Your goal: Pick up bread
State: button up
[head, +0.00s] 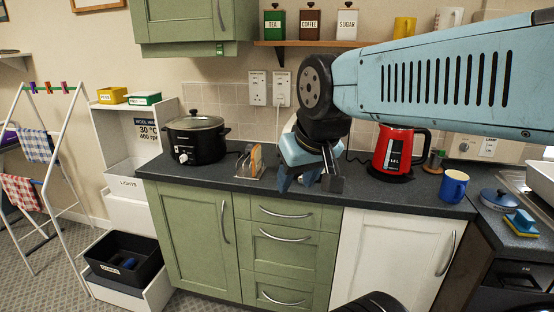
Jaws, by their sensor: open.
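A small rack (246,172) stands on the dark countertop. It holds what looks like bread (256,160), an upright golden-brown slice. How many slices there are is too small to tell. My gripper (309,182) hangs from the arm just right of the rack, pointing down over the front part of the counter. Its two fingers are apart, with nothing visible between them. It looks clear of the bread. The exact height of the fingertips above the counter is hard to tell.
A black slow cooker (196,140) stands left of the rack. A red kettle (393,152), a blue mug (453,186) and a blue-lidded pot (499,199) stand to the right. Wall sockets (258,88) are behind. The counter's front edge (300,196) is close below my gripper.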

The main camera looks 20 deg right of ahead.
aim_at(256, 152)
jog(key=z, duration=0.15)
jog(key=i, duration=1.1)
jog(key=z, duration=2.65)
jog(key=k, duration=1.35)
jog(key=u, duration=0.05)
